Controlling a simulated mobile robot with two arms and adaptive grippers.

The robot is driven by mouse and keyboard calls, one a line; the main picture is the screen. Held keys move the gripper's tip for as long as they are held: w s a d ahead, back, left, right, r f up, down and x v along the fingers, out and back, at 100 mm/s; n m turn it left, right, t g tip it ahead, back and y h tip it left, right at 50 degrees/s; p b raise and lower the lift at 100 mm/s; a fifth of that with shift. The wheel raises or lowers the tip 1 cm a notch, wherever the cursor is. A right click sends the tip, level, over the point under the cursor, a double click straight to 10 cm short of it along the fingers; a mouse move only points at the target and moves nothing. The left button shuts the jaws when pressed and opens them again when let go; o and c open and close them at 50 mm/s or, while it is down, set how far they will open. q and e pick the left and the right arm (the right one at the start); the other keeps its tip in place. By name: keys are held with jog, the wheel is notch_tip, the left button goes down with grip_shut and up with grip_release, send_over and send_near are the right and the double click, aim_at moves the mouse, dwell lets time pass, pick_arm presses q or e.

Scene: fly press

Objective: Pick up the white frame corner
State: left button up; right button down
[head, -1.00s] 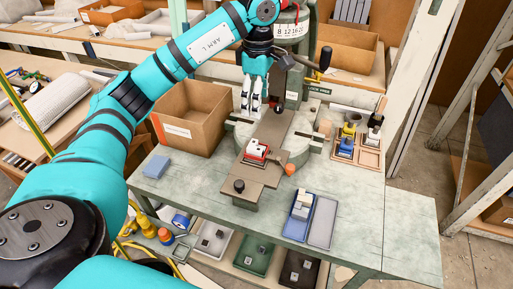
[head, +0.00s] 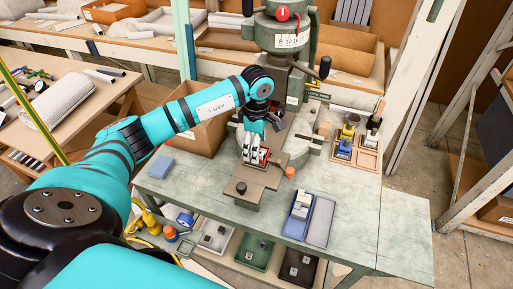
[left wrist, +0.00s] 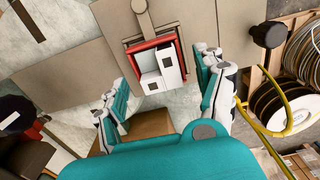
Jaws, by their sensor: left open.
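The white frame corner (left wrist: 168,64) sits in a red holder (left wrist: 139,50) on the press's brown slide plate (left wrist: 75,72). The left wrist view shows it as an L-shaped white block. My left gripper (left wrist: 163,98) is open, with its fingers apart on either side of the holder and nothing between them that I can see held. In the head view the left gripper (head: 254,160) hangs right over the red holder (head: 265,154) and mostly hides the white corner. My right gripper is not in view.
A black knob (head: 241,188) stands on the slide's front end. A blue tray (head: 297,229) with white pieces and a grey tray (head: 320,222) lie at front right. An orange cap (head: 290,172) is near the slide.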

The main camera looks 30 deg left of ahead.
pick_arm(q)
jog(key=shift+w+d+f, duration=0.1)
jog(key=shift+f, duration=0.1)
jog(key=c, duration=1.3)
jog(key=shift+r, duration=0.1)
